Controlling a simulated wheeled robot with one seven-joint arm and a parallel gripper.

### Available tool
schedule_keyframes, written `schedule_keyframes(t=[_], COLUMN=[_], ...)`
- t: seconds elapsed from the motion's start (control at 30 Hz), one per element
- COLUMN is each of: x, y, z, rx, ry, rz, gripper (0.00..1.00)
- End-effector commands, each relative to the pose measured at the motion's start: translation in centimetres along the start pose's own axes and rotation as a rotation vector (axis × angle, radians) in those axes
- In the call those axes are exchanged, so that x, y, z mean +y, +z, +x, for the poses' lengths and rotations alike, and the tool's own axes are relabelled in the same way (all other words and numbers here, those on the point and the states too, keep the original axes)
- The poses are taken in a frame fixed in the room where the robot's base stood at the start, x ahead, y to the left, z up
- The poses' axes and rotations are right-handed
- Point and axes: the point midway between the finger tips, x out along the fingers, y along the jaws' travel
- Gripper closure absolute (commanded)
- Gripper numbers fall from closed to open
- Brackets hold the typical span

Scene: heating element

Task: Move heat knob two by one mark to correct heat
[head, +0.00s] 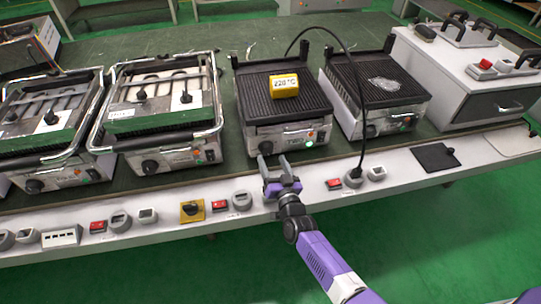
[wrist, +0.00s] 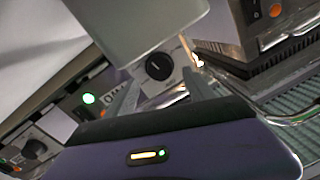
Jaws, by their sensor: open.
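Several heating units stand in a row, each with a round black knob on its front. In the head view my gripper (head: 273,162) is open in front of the third unit from the left (head: 284,94), its fingers pointing at the black knob (head: 266,147). In the wrist view a black knob (wrist: 158,66) with a light mark line shows beyond and between the spread fingers. It does not look gripped; contact cannot be told. Another knob (head: 371,131) is on the unit to the right. I cannot tell which is knob two, and the heat marks are unreadable.
A yellow block (head: 284,85) reading 220 °C lies on the third unit's ribbed plate. A green light (head: 310,144) glows right of its knob. A black cable (head: 362,110) runs down to a socket on the right. Switches and sockets line the front ledge (head: 225,214).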

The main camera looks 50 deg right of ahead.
Motion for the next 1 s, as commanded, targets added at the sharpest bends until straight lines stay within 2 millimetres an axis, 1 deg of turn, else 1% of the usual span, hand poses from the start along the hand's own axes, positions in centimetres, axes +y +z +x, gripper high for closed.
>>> schedule_keyframes(t=[0.03,0.1,0.2,0.3,0.63,0.93,0.97,1.0], x=[0.1,0.1,0.1,0.1,0.0,0.0,0.0,0.0], y=[0.1,0.1,0.1,0.1,0.0,0.0,0.0,0.0], z=[0.9,1.9,3.0,3.7,4.0,4.0,4.0,4.0], rx=[0.001,0.001,0.000,-0.001,-0.001,-0.001,-0.001,-0.001], ry=[0.001,0.001,0.001,0.000,0.000,0.000,0.000,0.000], rz=[0.000,0.000,0.000,0.000,0.000,0.000,0.000,-0.002], gripper=[0.37,0.37,0.37,0.37,0.37,0.96,0.99,0.99])
